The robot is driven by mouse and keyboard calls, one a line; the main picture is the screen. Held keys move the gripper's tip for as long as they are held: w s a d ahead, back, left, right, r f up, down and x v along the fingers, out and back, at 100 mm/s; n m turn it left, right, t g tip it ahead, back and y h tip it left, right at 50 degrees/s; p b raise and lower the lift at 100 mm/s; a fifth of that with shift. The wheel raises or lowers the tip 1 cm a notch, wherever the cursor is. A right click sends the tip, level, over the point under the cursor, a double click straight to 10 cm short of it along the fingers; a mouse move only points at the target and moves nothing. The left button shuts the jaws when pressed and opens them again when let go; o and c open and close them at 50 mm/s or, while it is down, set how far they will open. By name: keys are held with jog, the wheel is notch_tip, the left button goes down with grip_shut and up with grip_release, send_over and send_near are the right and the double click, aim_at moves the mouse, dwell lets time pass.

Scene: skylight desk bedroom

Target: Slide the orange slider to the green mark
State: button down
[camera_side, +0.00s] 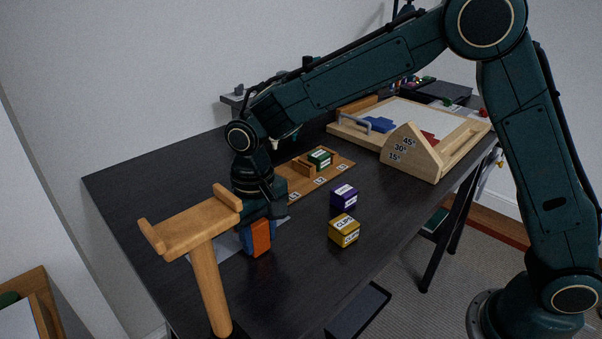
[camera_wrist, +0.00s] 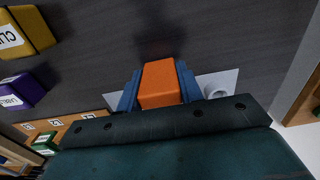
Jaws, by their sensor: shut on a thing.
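An orange block (camera_side: 262,238), which looks like the slider, is low over or on the dark desk near the wooden stand. In the wrist view the orange block (camera_wrist: 159,83) sits between the two blue fingers of my gripper (camera_wrist: 159,88), which is shut on it. In the side view my gripper (camera_side: 256,238) points down at the block, and one finger is mostly hidden. I cannot tell whether the block touches the desk. A green labelled block (camera_side: 320,158) is on a wooden strip (camera_side: 335,170) with white labels; I cannot make out a separate green mark.
A T-shaped wooden stand (camera_side: 207,270) rises close left of my gripper. A yellow box (camera_side: 343,230) and a purple box (camera_side: 344,196) stand to the right. A pale sheet (camera_wrist: 222,80) lies under the gripper. A wooden drawing board (camera_side: 345,130) with an angle wedge (camera_side: 411,155) is farther back.

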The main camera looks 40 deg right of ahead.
jog(key=d, duration=0.8)
jog(key=c, duration=0.9)
grip_release()
jog(key=shift+r, duration=0.1)
jog(key=shift+a+r, duration=0.1)
jog(key=shift+r, duration=6.8)
